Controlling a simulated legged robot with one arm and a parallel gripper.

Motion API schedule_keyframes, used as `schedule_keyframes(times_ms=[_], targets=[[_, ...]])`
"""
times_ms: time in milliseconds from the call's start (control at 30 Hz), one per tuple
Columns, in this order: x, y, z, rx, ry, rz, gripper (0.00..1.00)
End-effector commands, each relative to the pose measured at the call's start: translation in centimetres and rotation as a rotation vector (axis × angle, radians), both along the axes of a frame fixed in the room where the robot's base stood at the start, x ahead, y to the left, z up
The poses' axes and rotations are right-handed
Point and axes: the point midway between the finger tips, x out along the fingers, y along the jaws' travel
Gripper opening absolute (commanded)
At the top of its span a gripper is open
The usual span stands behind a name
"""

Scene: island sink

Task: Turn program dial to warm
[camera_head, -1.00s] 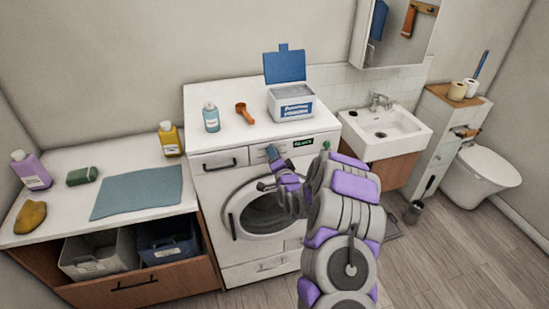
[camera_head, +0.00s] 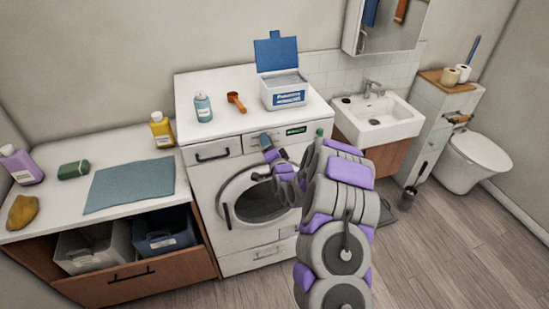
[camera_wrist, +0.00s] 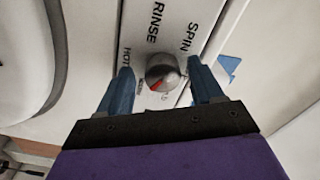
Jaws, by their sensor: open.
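The program dial (camera_wrist: 162,73) is a round metal knob with a red pointer mark, seen in the wrist view between my fingertips. The labels HOT, RINSE and SPIN stand around it, with a smaller, hard-to-read label below it. The red mark points down and left, toward that small label. My gripper (camera_wrist: 160,85) is open, its two blue fingers on either side of the dial, with gaps to it. In the head view my gripper (camera_head: 268,149) is at the upper front of the white washing machine (camera_head: 240,262); the dial is not clearly visible there.
A green display (camera_head: 296,131) is right of my gripper. The round door (camera_head: 228,200) is below. A sink (camera_head: 378,120) is at the right.

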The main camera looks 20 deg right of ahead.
Motion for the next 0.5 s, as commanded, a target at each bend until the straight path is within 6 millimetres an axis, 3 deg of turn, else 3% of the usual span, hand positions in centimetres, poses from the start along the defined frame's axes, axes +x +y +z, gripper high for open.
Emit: schedule_keyframes(times_ms=[167,500], targets=[[-1.9,-0.1,0.1,0.002,0.0,-0.002,0.66],[-7.4,0.1,0.1,0.001,0.001,-0.002,0.66]])
